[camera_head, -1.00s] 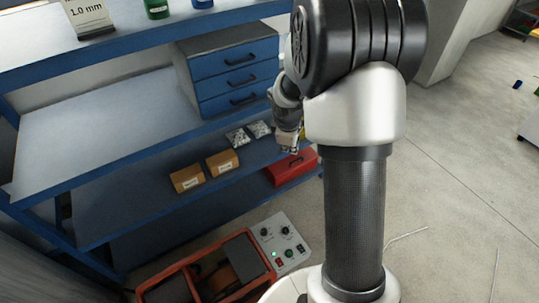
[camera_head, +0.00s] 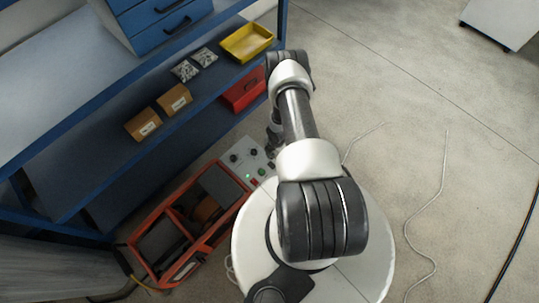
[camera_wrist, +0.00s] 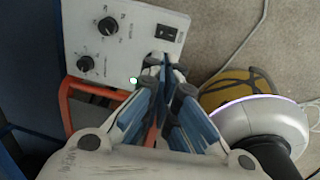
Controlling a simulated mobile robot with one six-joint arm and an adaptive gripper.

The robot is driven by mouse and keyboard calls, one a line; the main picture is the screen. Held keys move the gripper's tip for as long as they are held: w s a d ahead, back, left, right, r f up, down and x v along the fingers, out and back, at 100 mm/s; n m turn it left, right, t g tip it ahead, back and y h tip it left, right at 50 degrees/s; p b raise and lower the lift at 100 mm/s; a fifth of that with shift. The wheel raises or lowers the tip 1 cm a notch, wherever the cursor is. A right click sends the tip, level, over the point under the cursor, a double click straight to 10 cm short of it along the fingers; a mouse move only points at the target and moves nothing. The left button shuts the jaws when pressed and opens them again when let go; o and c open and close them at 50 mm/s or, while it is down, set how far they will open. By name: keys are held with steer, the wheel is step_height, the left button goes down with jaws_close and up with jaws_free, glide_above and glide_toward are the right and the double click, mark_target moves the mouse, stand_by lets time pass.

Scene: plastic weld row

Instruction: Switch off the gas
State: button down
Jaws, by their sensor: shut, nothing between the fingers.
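A grey-white control panel (camera_head: 237,158) sits at the end of an orange-framed unit on the floor. In the wrist view the panel (camera_wrist: 135,45) shows two black knobs (camera_wrist: 108,26) (camera_wrist: 85,64), a black rocker switch (camera_wrist: 166,32) and a lit green lamp (camera_wrist: 133,81). The small lettering is unreadable, so I cannot tell which control is for gas. My gripper (camera_wrist: 167,62) is shut and empty. Its tips overlap the panel just below the rocker switch in the picture; I cannot tell whether they touch. The fingers hide the panel's lower part. My gripper also shows in the head view (camera_head: 271,148).
The orange frame (camera_head: 146,264) stands beside a blue shelf (camera_head: 100,170). Thin cables (camera_head: 436,205) lie on otherwise open floor to the right.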

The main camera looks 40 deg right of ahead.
mark_target(272, 165)
steer(key=f+b, duration=0.4)
steer(key=w+f+b, duration=0.1)
steer(key=f+b, duration=0.3)
steer(key=f, duration=0.1)
steer(key=f+b, duration=0.4)
steer(key=shift+w+f, duration=0.4)
steer(key=shift+a, duration=0.15)
